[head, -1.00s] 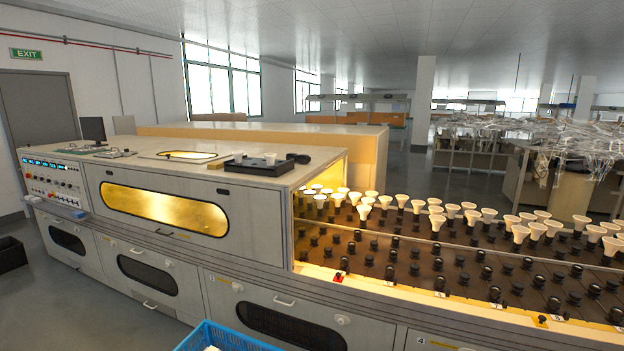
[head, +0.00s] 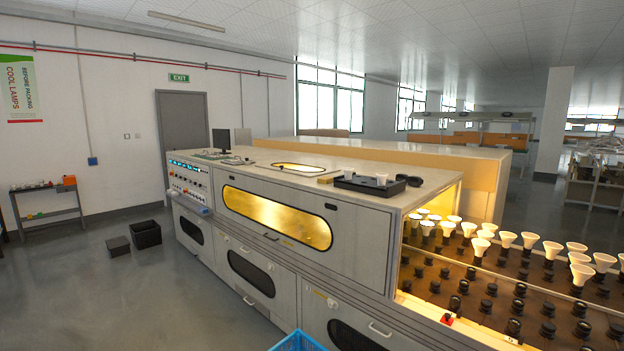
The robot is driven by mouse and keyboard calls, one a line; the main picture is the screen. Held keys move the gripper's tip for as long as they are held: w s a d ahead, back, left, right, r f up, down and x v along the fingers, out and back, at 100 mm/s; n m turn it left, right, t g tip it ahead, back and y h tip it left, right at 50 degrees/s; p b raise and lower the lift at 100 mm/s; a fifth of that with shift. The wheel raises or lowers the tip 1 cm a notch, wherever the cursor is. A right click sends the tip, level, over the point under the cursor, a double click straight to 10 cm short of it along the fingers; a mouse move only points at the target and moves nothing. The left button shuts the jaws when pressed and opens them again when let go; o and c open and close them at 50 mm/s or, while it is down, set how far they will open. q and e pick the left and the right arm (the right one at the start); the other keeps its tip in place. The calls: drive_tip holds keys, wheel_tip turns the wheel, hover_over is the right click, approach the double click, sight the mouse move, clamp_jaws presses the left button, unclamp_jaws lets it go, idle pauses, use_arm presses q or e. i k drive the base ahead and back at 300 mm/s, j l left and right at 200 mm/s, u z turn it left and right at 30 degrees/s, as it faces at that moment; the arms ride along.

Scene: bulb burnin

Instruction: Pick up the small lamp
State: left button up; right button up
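Several white cone-shaped lamps (head: 553,249) stand upright in black sockets on the dark rack at the right, some of them lit near the oven opening. A small white lamp or cup-like piece (head: 382,178) stands on a black tray (head: 362,186) on top of the long grey machine. I cannot tell which one is the small lamp. Neither of my grippers shows in the head view.
The long grey machine (head: 345,249) with glowing windows fills the middle. A blue crate (head: 298,342) shows at the bottom edge. Dark bins (head: 146,234) and a small side table (head: 48,216) stand at the left.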

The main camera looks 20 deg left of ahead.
sight(381, 177)
drive_tip(key=z, duration=1.05)
drive_tip(key=j+u, duration=0.45)
drive_tip(key=u, duration=0.25)
drive_tip(key=j+u, duration=0.35)
drive_tip(key=i+j+u, duration=0.3)
drive_tip(key=j+u, duration=0.15)
drive_tip(key=i+j+u, duration=1.2)
drive_tip(key=u, duration=0.25)
drive_tip(key=i+z, duration=0.1)
drive_tip(key=i, duration=0.4)
drive_tip(key=i+j+z, duration=0.1)
drive_tip(key=i, duration=0.35)
drive_tip(key=i+j+z, duration=0.1)
drive_tip(key=i, duration=0.4)
drive_tip(key=i+l+z, duration=0.15)
drive_tip(key=z, duration=0.3)
drive_tip(key=i+l+z, duration=0.1)
drive_tip(key=i+z, duration=0.15)
drive_tip(key=z, duration=0.2)
drive_tip(key=i+z, duration=0.25)
drive_tip(key=z, duration=0.2)
drive_tip(key=i+j+z, duration=0.1)
drive_tip(key=z, duration=0.35)
drive_tip(key=i+j+z, duration=0.2)
drive_tip(key=z, duration=0.25)
drive_tip(key=i, duration=0.1)
